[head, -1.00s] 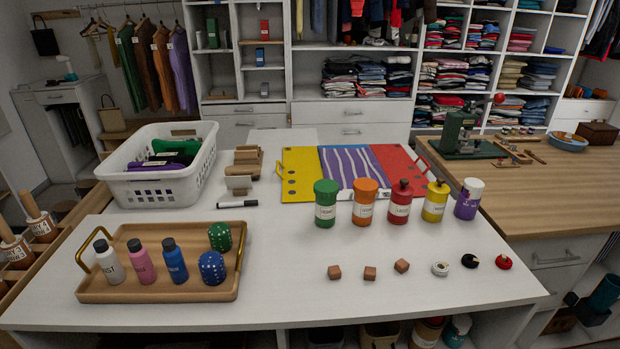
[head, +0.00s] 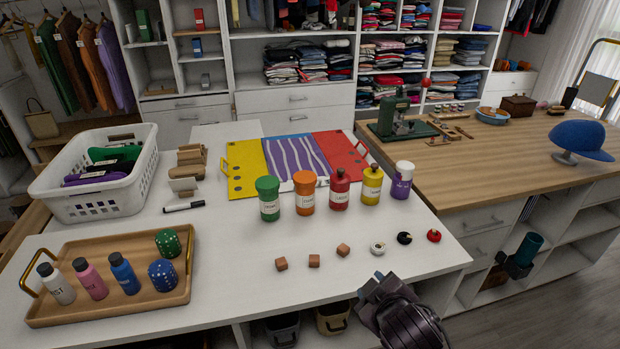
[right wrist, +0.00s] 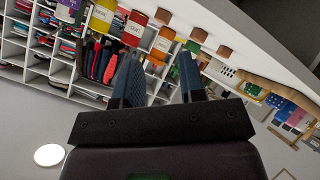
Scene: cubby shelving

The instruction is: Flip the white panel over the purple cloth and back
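A purple cloth (head: 296,158) with white wavy stripes lies flat on the blue middle part of a folding board. A yellow panel (head: 245,180) with dots and a handle lies to its left, and a red panel (head: 338,146) with a handle to its right. A plain white panel (head: 223,134) lies flat behind the yellow one, apart from the cloth. My right gripper (head: 372,290) is at the table's front right edge, far from the board. Its two fingers stand apart with nothing between them in the right wrist view (right wrist: 160,80). My left gripper is not in view.
A row of bottles, the green one (head: 268,199) leftmost, stands in front of the board. Small blocks and discs lie nearer. A wooden tray (head: 60,322) and white basket (head: 145,195) stand left. A marker (head: 184,207) lies between. A wooden counter (head: 450,170) adjoins right.

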